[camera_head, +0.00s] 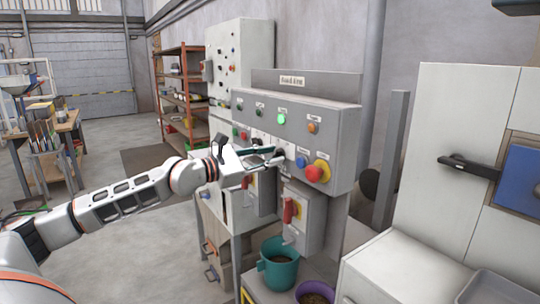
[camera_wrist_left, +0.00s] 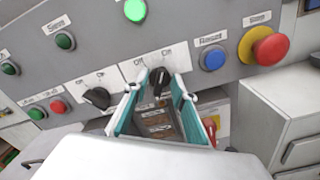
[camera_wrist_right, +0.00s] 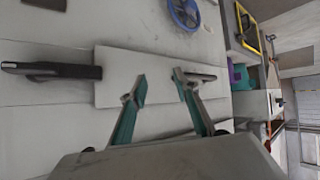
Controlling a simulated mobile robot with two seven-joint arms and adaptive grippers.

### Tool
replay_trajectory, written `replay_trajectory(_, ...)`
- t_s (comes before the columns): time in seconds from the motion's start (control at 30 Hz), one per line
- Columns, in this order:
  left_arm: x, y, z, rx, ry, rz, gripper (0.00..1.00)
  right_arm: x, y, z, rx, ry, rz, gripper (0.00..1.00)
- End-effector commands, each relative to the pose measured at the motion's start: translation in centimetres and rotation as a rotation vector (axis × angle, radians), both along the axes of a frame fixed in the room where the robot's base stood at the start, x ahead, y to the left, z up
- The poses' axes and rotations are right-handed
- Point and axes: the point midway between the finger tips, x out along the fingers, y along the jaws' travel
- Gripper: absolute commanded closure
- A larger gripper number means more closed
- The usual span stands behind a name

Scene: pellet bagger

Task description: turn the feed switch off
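The grey control panel (camera_head: 260,112) stands in the middle of the head view. In the left wrist view a black rotary switch (camera_wrist_left: 159,79) sits on a white plate marked Off and On. A second black rotary switch (camera_wrist_left: 97,97) is to its left; I cannot read which is labelled feed. My left gripper (camera_wrist_left: 154,96) is open, its teal fingers on either side of the right-hand switch; contact is not clear. A green lamp (camera_head: 282,119) is lit above. My right gripper (camera_wrist_right: 159,90) is open and empty, away from the panel, before a pale cabinet front.
A blue button (camera_wrist_left: 212,58) and a red mushroom button (camera_wrist_left: 269,48) on yellow are right of the switches. Below the panel are a red-handled box (camera_head: 303,215), a teal bucket (camera_head: 278,270) and a purple bowl (camera_head: 315,291). A black handle (camera_wrist_right: 60,71) lies near my right gripper.

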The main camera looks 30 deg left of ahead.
Motion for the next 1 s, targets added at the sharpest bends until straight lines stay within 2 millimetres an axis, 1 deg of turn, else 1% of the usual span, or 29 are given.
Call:
replay_trajectory(0.27,0.1,-0.1,-0.2,0.000,0.002,0.000,0.74,-0.5,0.1,-0.7,-0.001,0.015,0.002,0.69)
replay_trajectory(0.3,0.1,-0.1,-0.1,0.000,0.002,0.000,0.80,-0.5,0.1,-0.7,-0.001,0.015,0.002,0.69)
replay_trajectory(0.37,0.1,-0.1,-0.1,0.000,0.002,0.000,0.95,-0.6,0.1,-0.7,-0.001,0.016,0.003,0.69)
replay_trajectory(0.4,0.1,-0.1,-0.1,0.000,0.002,0.000,1.00,-0.6,0.1,-0.7,0.000,0.015,0.003,0.69)
replay_trajectory(0.77,0.1,-0.1,-0.1,-0.021,0.009,-0.001,1.00,-0.3,0.1,-0.1,0.001,0.006,0.003,0.69)
replay_trajectory(1.0,0.1,0.0,0.0,-0.126,0.053,-0.001,1.00,0.0,0.1,0.7,0.001,-0.001,0.002,0.69)
